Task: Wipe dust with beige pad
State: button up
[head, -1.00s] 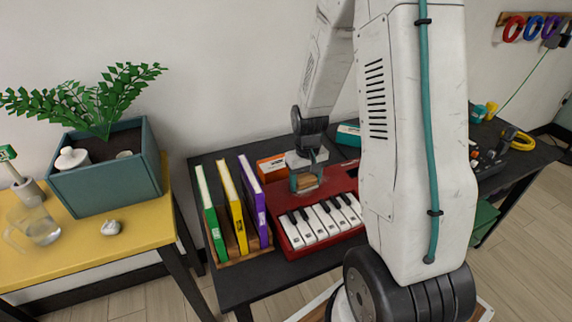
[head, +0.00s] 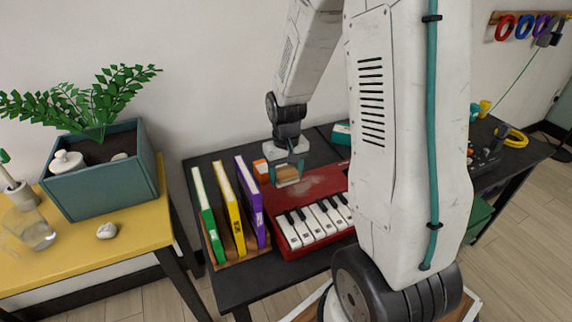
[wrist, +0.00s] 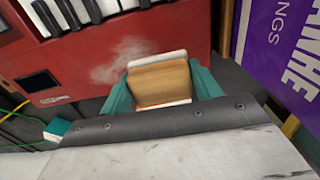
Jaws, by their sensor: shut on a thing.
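My gripper (head: 288,172) is shut on the beige pad (wrist: 160,82), a tan block with a pale layer on its far side. In the head view the pad (head: 287,174) is at the back left part of the red keyboard (head: 325,185). A pale dust patch (wrist: 122,60) lies on the red top of the keyboard in the wrist view, beside the pad. In the head view the dust (head: 308,187) shows just right of the pad. I cannot tell whether the pad touches the surface.
Green, yellow and purple books (head: 251,200) stand in a wooden holder close left of the keyboard. A yellow table (head: 110,240) with a planter (head: 100,180) is at left.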

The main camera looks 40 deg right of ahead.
jog(key=shift+r, duration=1.85)
jog(key=shift+a, duration=0.1)
